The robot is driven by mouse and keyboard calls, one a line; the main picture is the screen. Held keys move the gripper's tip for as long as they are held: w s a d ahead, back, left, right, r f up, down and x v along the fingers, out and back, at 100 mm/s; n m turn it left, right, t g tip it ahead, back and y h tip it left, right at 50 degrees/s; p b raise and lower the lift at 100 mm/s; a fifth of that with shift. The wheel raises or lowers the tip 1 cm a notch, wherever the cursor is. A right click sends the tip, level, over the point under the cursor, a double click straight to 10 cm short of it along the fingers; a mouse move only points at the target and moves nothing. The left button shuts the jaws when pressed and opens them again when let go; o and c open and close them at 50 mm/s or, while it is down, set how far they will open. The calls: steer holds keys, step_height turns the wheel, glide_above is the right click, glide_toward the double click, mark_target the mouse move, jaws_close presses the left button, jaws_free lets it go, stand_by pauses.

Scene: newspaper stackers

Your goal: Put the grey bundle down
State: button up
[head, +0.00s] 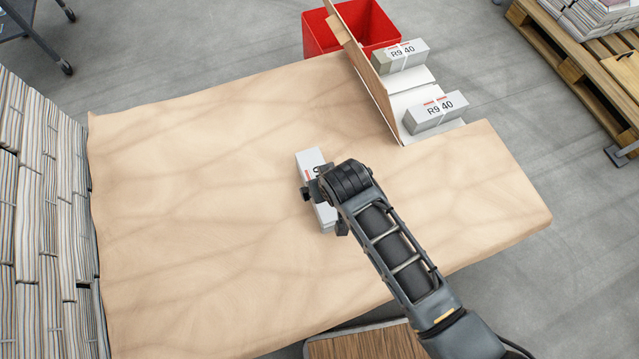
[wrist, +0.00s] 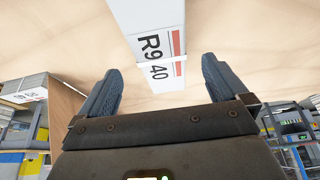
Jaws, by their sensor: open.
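The grey bundle (head: 309,161) lies on the tan-covered table (head: 220,220), near its middle. It has a white label with a red mark and black "R9 40" print, which shows clearly in the wrist view (wrist: 155,42). My gripper (head: 323,211) is over the bundle in the head view, with part of the bundle hidden under it. In the wrist view my gripper (wrist: 160,78) has its two fingers apart, one on each side of the bundle, with gaps between. Its jaws are open and hold nothing.
Two similar "R9 40" bundles sit in a white divided rack (head: 412,101) at the table's back right. A red bin (head: 320,38) stands behind it. Stacked newspapers (head: 40,220) line the left side. The table's left half is clear.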

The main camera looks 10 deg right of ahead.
mark_target(307, 161)
steer(key=shift+w+a, duration=0.2)
steer(key=shift+w, duration=0.15)
steer(key=shift+w+f, duration=0.1)
steer(key=shift+f, duration=0.1)
steer(key=shift+s+b+x, duration=0.15)
steer(key=shift+b+x, duration=0.1)
steer(key=shift+x, duration=1.55)
steer(key=shift+s+b+x, duration=0.15)
steer(key=shift+b+x, duration=0.05)
steer(key=shift+x, duration=1.55)
steer(key=shift+d+f, duration=0.15)
steer(key=shift+c, duration=0.4)
jaws_close()
